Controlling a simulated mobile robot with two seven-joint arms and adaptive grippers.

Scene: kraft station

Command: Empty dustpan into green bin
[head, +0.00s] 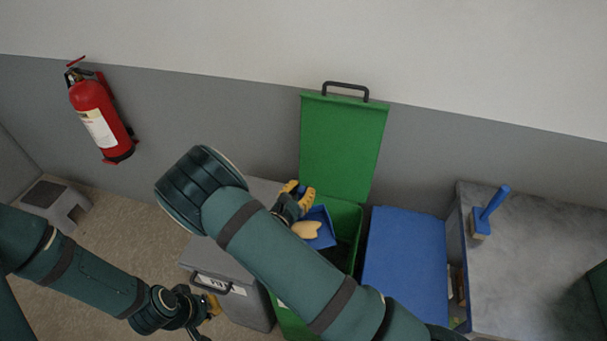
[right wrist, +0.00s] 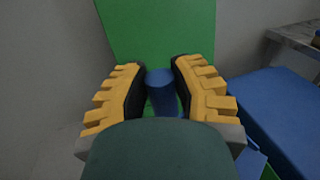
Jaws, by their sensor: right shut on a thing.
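The green bin (head: 351,211) stands against the back wall with its green lid (head: 342,150) raised upright. My right gripper (head: 297,193) is over the left part of the bin's opening, shut on the blue handle (right wrist: 162,92) of the dustpan. The blue dustpan (head: 321,226) is tilted at the bin's mouth, with a tan piece (head: 306,229) at its left side. I cannot tell whether that piece rests on the pan. My right arm hides part of the bin. My left gripper (head: 205,310) is low at the left, apart from the bin; its jaw opening is unclear.
A grey bin (head: 226,284) stands left of the green one, and a bin with a shut blue lid (head: 406,255) stands right. A grey counter (head: 530,260) at the right holds a blue-handled brush (head: 488,211). A fire extinguisher (head: 99,118) hangs at the left. A grey step stool (head: 53,203) stands below it.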

